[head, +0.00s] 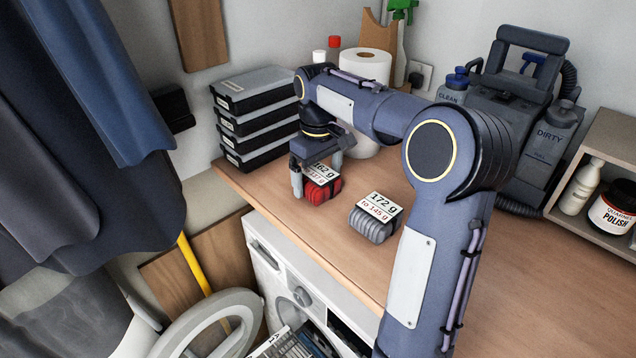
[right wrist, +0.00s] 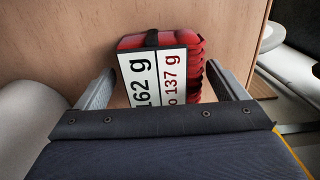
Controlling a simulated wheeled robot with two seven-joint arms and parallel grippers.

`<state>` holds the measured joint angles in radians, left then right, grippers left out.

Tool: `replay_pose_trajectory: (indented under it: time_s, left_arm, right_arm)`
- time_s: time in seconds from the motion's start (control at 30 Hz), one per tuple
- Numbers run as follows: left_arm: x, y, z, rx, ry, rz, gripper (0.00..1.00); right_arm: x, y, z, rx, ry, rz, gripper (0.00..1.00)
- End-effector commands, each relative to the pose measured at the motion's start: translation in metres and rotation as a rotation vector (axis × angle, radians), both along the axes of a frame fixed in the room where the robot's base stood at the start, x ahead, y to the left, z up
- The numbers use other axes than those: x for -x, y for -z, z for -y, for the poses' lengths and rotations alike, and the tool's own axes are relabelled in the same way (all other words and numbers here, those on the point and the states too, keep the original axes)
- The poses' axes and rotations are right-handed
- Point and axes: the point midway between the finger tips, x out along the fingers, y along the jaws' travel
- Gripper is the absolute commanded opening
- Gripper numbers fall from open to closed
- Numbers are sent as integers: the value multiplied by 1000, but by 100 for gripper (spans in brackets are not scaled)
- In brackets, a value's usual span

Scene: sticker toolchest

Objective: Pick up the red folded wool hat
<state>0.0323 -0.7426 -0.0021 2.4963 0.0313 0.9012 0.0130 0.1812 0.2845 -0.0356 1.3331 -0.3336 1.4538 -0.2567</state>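The red folded wool hat (head: 322,191) lies on the wooden worktop near its left front edge, with a white label reading 162 g on top. My right gripper (head: 315,176) is over it, pointing down, with one finger on either side. In the right wrist view the hat (right wrist: 202,88) shows red ribs, a dark band and the label between the open fingers (right wrist: 160,72). The fingers stand apart and do not appear to clamp it; whether either one touches it is hard to tell. My left gripper is not in view.
A grey folded item (head: 373,223) labelled 172 g lies just right of the hat. Stacked black cases (head: 255,127) and a paper roll (head: 365,67) stand behind. A grey machine with bottles (head: 515,105) stands at the back right. The worktop (head: 545,270) is clear at right.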

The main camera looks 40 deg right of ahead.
Motion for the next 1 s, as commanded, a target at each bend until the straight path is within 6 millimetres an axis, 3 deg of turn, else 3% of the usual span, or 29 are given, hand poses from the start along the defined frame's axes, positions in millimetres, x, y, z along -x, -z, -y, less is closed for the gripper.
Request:
replay_pose_trajectory:
  time_s: [0.03, 0.33, 0.73, 0.9, 1.0]
  left_arm:
    - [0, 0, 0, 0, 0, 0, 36]
    - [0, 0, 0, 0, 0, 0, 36]
    - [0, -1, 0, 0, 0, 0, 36]
    - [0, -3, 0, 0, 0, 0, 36]
    - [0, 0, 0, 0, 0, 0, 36]
  right_arm:
    - [0, 0, 0, 0, 0, 0, 85]
    - [0, 0, 0, 0, 0, 0, 46]
    - [-1, -9, 0, 1, 0, 4, 45]
    - [-1, -32, 0, 2, 0, 6, 45]
    - [6, -48, -12, 2, -3, 7, 45]
